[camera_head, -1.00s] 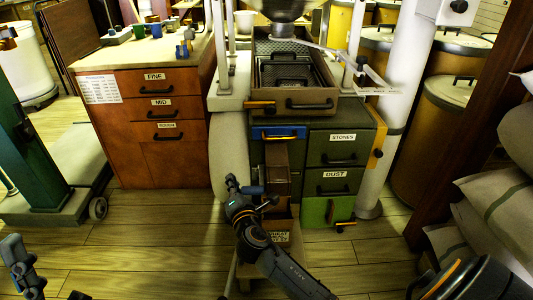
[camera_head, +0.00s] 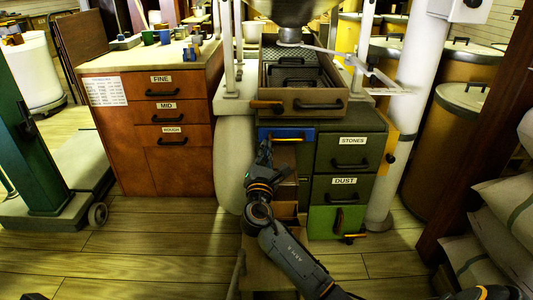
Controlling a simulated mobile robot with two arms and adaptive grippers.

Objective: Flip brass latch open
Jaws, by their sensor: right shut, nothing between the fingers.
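I cannot tell for sure which fitting is the brass latch. A brass-coloured bar (camera_head: 266,105) lies level on the front left of the upper dark tray unit (camera_head: 319,108). Another brass-coloured piece (camera_head: 354,237) sits low at the bright green drawer (camera_head: 322,222). My right gripper (camera_head: 265,147) is shut and empty. It points upward just left of the blue panel (camera_head: 290,135), below the level bar. I cannot tell whether it touches the panel. My right arm hides part of the brown column under the panel. My left gripper is not in view.
Green drawers marked STONES (camera_head: 353,141) and DUST (camera_head: 344,181) stand right of my right gripper. A wooden drawer cabinet (camera_head: 180,172) stands at the left. A white post (camera_head: 412,110) and sacks (camera_head: 508,208) are at the right. Floor is clear at lower left (camera_head: 150,250).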

